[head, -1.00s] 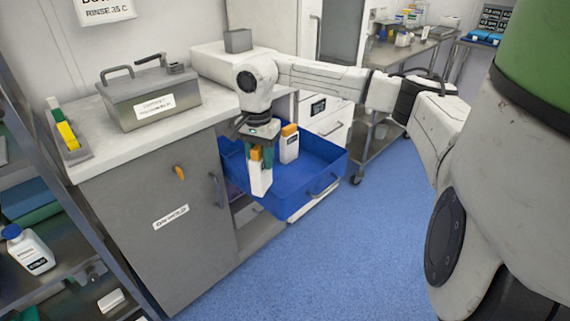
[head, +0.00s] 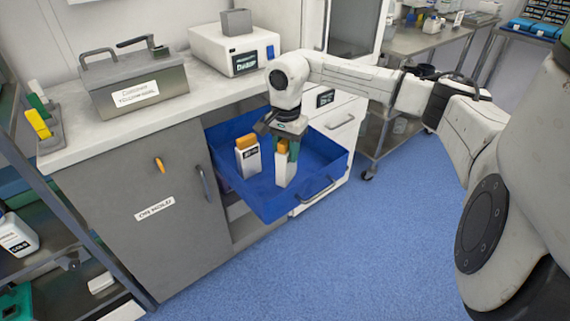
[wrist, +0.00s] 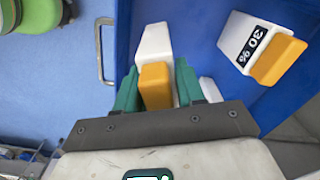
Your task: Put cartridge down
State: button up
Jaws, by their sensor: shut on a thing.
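My gripper (head: 287,150) is shut on a white cartridge (head: 283,172) with an orange cap, held upright in the blue drawer's area. In the wrist view the green fingers (wrist: 157,88) sit on either side of this held cartridge (wrist: 154,42), with its orange cap towards me. I cannot tell whether its base touches the drawer floor. A second white cartridge (head: 248,164) with an orange cap and dark label stands to its left in the open blue drawer (head: 322,160). This one reads "30 %" in the wrist view (wrist: 248,38).
The drawer has raised walls and a front handle (head: 316,190). A grey counter with a metal lidded container (head: 133,85) and a white device (head: 235,50) stands behind. A shelf rack is at left. Blue floor in front is clear. A small white part (wrist: 210,90) shows beside the fingers.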

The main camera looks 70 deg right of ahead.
aim_at(286, 165)
jog(key=shift+f, duration=2.6)
jog(key=shift+f+b, duration=0.2)
jog(key=shift+b, duration=0.15)
jog(key=o, duration=1.1)
jog(key=shift+o, duration=0.2)
jog(key=shift+r, duration=0.15)
